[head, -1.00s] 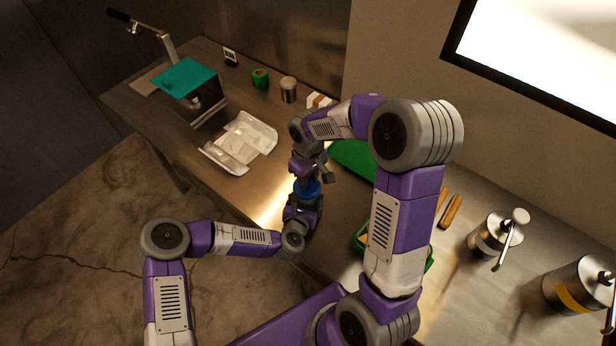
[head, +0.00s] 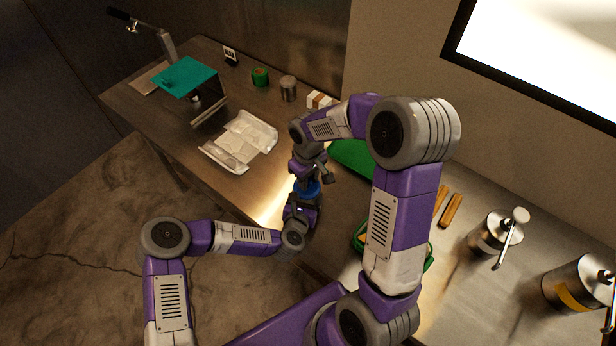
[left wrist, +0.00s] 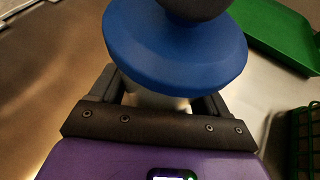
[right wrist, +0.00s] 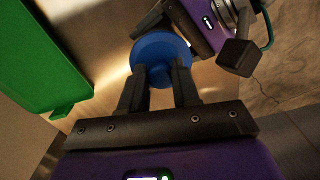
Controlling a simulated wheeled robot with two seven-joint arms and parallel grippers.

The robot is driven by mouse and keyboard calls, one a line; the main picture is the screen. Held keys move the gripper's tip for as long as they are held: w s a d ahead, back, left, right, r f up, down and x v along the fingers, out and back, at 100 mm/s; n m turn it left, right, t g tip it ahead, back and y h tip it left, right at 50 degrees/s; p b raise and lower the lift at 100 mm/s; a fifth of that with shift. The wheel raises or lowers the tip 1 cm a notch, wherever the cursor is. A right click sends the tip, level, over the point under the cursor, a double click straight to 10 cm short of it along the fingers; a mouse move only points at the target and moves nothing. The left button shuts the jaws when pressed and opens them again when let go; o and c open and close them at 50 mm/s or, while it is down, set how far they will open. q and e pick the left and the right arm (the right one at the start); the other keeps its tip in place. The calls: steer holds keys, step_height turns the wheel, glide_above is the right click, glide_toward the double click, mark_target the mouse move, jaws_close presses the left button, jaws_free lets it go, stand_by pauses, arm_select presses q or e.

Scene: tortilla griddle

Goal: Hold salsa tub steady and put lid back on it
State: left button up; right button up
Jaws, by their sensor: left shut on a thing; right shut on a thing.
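The blue round lid (head: 309,188) is between my two grippers in the head view, over the table's front part. My right gripper (right wrist: 160,82) is shut on the knob of the lid (right wrist: 153,50) from above. My left gripper (left wrist: 160,98) is shut on the pale salsa tub (left wrist: 150,97), which shows only as a strip under the lid (left wrist: 170,60) in the left wrist view. The lid lies over the tub and hides its rim. I cannot tell whether the lid touches the rim all round.
A green board (head: 352,158) lies behind my right arm, and a green basket (head: 430,262) stands beside it. A white tray (head: 240,142) is to the left. Metal canisters (head: 490,236) stand at the right. The table's front edge is close below my grippers.

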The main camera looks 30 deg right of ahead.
steer(key=shift+f, duration=0.1)
steer(key=o, duration=1.1)
steer(key=shift+c, duration=0.2)
steer(key=shift+r, duration=0.6)
steer(key=shift+r, duration=1.95)
steer(key=shift+c, duration=0.3)
steer(key=c, duration=0.9)
arm_select(q)
steer(key=o, duration=0.7)
steer(key=shift+o, duration=0.6)
